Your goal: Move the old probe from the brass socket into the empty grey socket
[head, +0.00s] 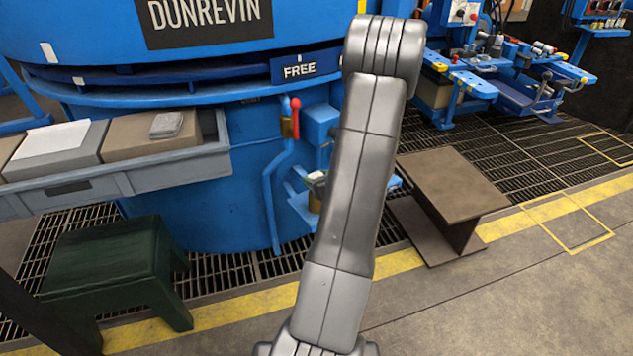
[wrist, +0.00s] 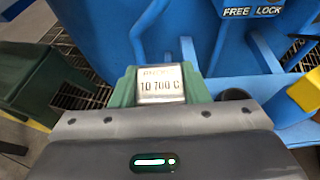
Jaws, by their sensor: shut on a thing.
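In the head view, part of the probe head (head: 316,178) shows just left of my arm, above a brass-coloured piece (head: 314,203) that looks like the brass socket. Whether the probe is still seated is hidden. A dark round opening (wrist: 234,94) lies right of the probe in the wrist view; it may be the grey socket.
The blue furnace (head: 210,200) stands behind, with a red-handled lever (head: 295,105) and a "FREE" sign (head: 299,70). A grey tray (head: 110,180) juts out at left above a green stool (head: 110,250). A brown stand (head: 452,186) is at right. A yellow part (wrist: 306,90) is near the gripper.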

